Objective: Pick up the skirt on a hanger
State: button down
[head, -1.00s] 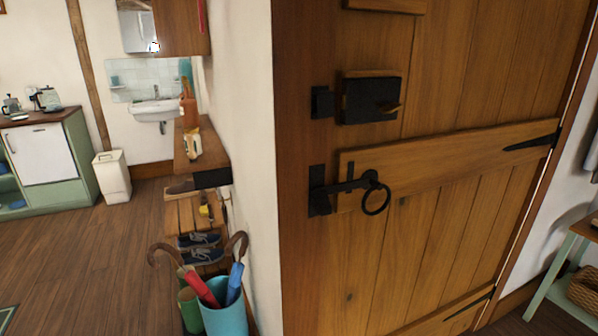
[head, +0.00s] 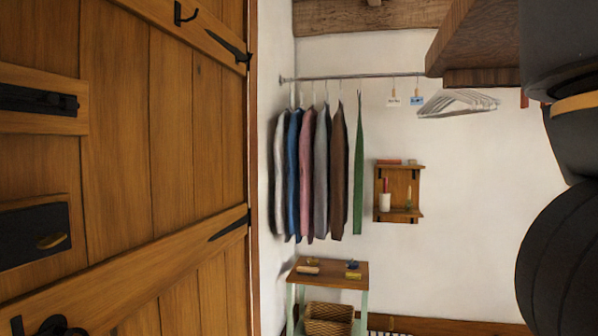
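Several garments hang edge-on from a metal rail (head: 375,76) on the white wall in the head view. From left to right they are white, blue (head: 294,170), pink (head: 307,165), grey (head: 321,170), brown (head: 338,170) and a narrow green one (head: 358,175) at the right end. The green garment hangs slightly apart from the others and may be the skirt; seen edge-on, I cannot tell for sure. Dark rounded parts of my arm fill the right edge. My gripper is not in view.
A wooden door (head: 165,170) fills the left side. Bare hangers (head: 458,103) and two small tags hang right of the garments. A small wall shelf (head: 399,192) is beside them. Below stands a side table (head: 335,273) with a wicker basket (head: 328,319). A wooden box-like piece (head: 490,45) juts in above.

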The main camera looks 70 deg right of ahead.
aim_at(358, 176)
jog(key=k+l, duration=0.1)
jog(key=l, duration=0.3)
jog(key=k+l+z, duration=0.1)
jog(key=l, duration=0.3)
jog(key=k+l, duration=0.15)
jog(key=l, duration=0.25)
jog(key=k+l+z, duration=0.1)
jog(key=l, duration=0.35)
jog(key=z, duration=3.5)
jog(key=u, duration=1.75)
jog(key=i, duration=0.2)
